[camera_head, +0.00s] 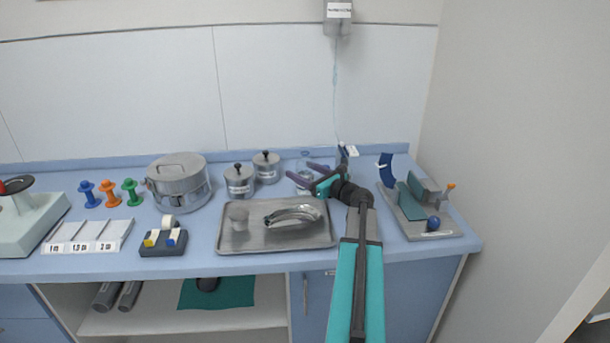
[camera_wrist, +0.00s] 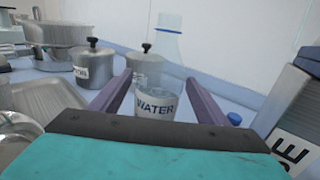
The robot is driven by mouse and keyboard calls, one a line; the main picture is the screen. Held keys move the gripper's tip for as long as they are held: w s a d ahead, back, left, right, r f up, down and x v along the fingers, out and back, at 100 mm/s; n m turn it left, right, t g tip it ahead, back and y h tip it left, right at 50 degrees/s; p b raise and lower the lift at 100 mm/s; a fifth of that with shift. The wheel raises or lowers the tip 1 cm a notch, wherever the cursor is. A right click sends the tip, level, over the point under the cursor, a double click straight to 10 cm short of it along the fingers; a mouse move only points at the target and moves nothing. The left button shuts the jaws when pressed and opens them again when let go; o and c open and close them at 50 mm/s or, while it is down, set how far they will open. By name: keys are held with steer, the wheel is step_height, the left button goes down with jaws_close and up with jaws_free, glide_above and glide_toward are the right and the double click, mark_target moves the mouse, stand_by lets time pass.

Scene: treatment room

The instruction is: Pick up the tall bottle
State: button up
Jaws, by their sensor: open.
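The tall bottle (camera_wrist: 168,55) is clear, with a bluish neck and a white label reading WATER. It stands upright on the counter in the wrist view. My gripper (camera_wrist: 160,95) is open, with one purple finger on each side of the bottle's lower part. I cannot tell whether either finger touches it. In the head view my gripper (camera_head: 308,178) is low over the counter behind the metal tray, and the clear bottle is hard to make out there.
The metal tray (camera_head: 240,245) lies in front, holding a metal cup and a curved dish. Two lidded canisters (camera_head: 239,181) and a large pot (camera_head: 179,182) stand left. A small blue cap (camera_wrist: 235,118) lies right of the bottle. A grey platform (camera_head: 412,226) with upright parts stands at right.

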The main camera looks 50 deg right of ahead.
mark_target(297, 168)
steer(key=shift+w+a+p, duration=0.1)
steer(key=shift+w+p, duration=0.2)
steer(key=shift+w, duration=1.2)
steer(key=c, duration=1.3)
